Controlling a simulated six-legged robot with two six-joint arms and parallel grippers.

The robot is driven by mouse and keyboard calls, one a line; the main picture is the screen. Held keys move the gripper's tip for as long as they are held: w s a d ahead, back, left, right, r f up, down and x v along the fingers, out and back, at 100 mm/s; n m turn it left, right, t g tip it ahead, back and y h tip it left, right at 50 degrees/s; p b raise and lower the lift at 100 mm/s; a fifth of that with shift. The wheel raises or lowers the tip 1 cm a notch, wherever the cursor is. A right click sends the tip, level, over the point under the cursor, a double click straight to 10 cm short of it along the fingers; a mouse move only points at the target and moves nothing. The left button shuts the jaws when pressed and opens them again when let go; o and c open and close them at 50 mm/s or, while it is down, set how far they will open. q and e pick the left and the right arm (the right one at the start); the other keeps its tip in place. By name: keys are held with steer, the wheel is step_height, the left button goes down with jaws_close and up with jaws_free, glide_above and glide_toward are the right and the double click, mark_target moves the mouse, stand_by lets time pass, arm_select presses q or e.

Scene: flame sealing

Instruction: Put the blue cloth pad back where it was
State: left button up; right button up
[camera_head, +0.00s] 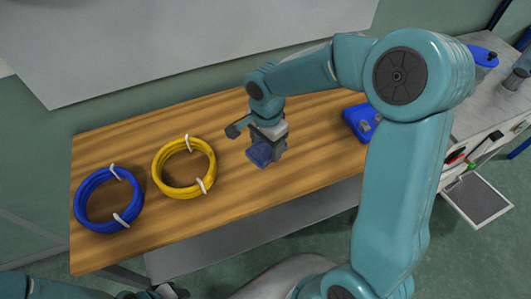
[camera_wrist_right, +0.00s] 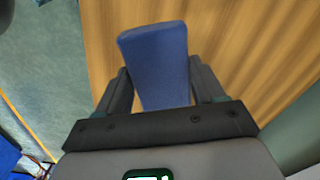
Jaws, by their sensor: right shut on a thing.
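The blue cloth pad (camera_head: 259,154) is held in my right gripper (camera_head: 274,147) over the wooden table. In the right wrist view the pad (camera_wrist_right: 156,62) stands out between the two dark fingers of the right gripper (camera_wrist_right: 160,90), which are shut on it. I cannot tell whether the pad touches the table top. My left gripper (camera_head: 170,291) shows only in part at the bottom edge of the head view, and its fingers cannot be made out.
A yellow coil (camera_head: 208,178) and a blue coil (camera_head: 78,205), both with white ties, lie on the left of the wooden table (camera_head: 235,205). A blue tray (camera_head: 352,121) is at its right, partly behind my right arm. A grey bench (camera_head: 480,112) stands farther right.

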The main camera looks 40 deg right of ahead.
mark_target(266, 155)
step_height(266, 155, down, 5)
steer(key=shift+w+f, duration=0.1)
stand_by(0.3)
steer(key=o, duration=1)
step_height(266, 155, up, 12)
steer(key=shift+r, duration=0.1)
